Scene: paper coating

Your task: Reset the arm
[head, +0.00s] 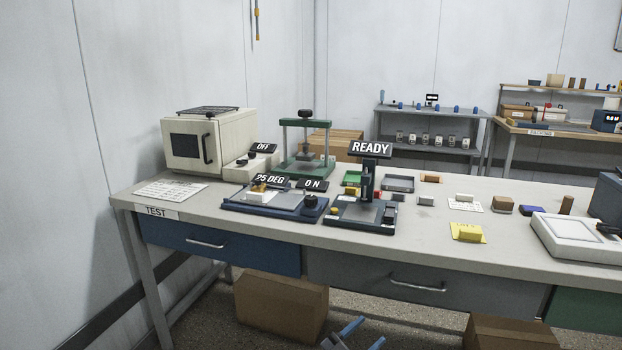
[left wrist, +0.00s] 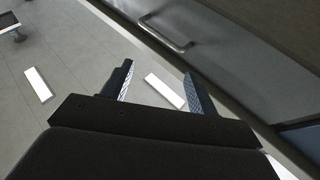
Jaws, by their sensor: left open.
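My left gripper (head: 352,333) shows at the bottom edge of the head view, low in front of the bench and below its drawers. In the left wrist view its two fingers (left wrist: 158,88) are spread apart with nothing between them. They point past a drawer front toward the floor. The rest of the left arm is out of the head view. My right gripper is in neither view.
The bench (head: 420,225) stands ahead, its front drawers (head: 415,275) shut. On it are an oven (head: 195,145), a green press (head: 305,140), a hot plate device (head: 275,203) and a dark stand (head: 362,207). Cardboard boxes (head: 280,308) sit underneath.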

